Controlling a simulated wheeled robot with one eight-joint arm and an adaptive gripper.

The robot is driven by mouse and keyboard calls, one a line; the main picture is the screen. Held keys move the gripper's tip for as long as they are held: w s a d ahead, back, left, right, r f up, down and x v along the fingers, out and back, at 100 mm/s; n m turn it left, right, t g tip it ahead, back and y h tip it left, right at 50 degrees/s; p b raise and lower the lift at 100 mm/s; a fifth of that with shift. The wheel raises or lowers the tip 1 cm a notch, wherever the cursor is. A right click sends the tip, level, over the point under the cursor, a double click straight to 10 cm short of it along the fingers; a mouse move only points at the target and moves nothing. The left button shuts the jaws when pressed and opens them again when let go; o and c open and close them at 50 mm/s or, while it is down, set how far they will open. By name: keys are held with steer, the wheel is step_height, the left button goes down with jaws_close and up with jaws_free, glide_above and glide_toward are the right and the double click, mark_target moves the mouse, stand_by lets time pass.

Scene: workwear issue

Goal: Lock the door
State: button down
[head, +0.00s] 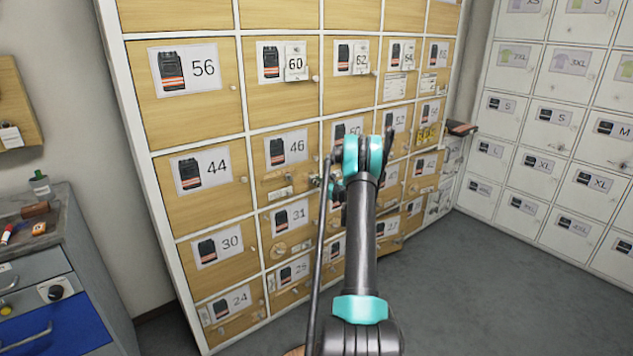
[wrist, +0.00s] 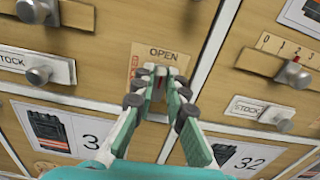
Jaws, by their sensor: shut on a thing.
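A tan plate marked OPEN (wrist: 138,62) is fixed on a wooden locker door, above the cards numbered 3-something and 32 in the wrist view. My gripper (wrist: 162,80) is right at this plate, its green fingers closed around a small latch piece (wrist: 161,87) with a reddish part, just below the word OPEN. The fingertips hide most of this piece, so its exact shape and turn cannot be told.
Round metal knobs (wrist: 37,76) and STOCK labels stick out on both sides of the gripper. A slider with a number scale (wrist: 293,70) is at right. A grey workbench (head: 40,262) stands left; white lockers (head: 540,140) stand right. The floor (head: 480,290) at right is clear.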

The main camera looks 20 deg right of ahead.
steer(key=shift+s+a+f+n, duration=0.1)
steer(key=shift+a+f+n, duration=0.1)
steer(key=shift+n, duration=2.75)
steer(key=shift+a+f+n, duration=0.15)
steer(key=shift+n, duration=2.75)
steer(key=shift+s+a+f+n, duration=0.1)
steer(key=shift+a+f+n, duration=0.1)
steer(key=shift+n, duration=2.75)
steer(key=c, duration=1.5)
jaws_free()
steer(key=shift+c, duration=0.2)
